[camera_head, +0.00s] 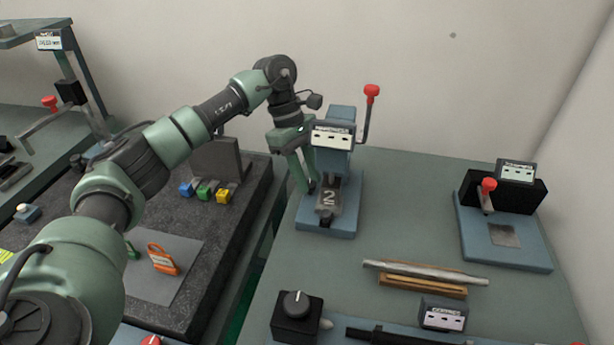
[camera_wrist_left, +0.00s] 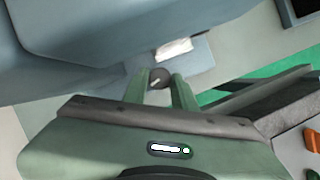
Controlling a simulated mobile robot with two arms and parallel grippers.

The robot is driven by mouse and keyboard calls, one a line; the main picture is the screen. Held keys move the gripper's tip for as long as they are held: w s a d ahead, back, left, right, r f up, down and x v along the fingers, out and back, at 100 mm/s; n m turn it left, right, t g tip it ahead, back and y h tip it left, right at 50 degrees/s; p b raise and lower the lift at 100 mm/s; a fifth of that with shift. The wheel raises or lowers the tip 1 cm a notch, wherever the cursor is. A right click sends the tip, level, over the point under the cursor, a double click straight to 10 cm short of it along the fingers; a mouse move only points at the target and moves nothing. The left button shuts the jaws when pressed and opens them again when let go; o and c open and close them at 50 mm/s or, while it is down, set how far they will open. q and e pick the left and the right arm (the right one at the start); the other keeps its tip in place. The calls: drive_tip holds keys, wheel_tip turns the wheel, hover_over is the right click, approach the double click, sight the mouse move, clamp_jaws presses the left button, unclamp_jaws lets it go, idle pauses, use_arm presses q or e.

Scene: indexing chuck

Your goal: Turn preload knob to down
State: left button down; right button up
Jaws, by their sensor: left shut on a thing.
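My left gripper (camera_head: 311,188) reaches down beside the left side of a blue upright fixture (camera_head: 340,112) with a red-tipped lever and a dark block marked 2. In the left wrist view my left gripper (camera_wrist_left: 160,84) is shut on a small round dark knob, the preload knob (camera_wrist_left: 159,76), at the fixture's side. A short pale line on the knob runs at a slant. In the head view the fingers and fixture mostly hide this knob. The fixture's label is too small to read. My right gripper is not in view.
A black box with a dial (camera_head: 295,303) stands at the front. A metal rod (camera_head: 425,273) lies on a wooden rest to the right. A blue station with a red-tipped lever (camera_head: 488,187) is at the far right. Small coloured blocks (camera_head: 204,190) sit on the left table.

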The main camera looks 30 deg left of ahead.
use_arm(q)
drive_tip(key=c, duration=1.4)
unclamp_jaws()
drive_tip(key=shift+r, duration=0.1)
drive_tip(key=b+v, duration=0.1)
drive_tip(key=v, duration=0.6)
drive_tip(key=shift+r, duration=0.3)
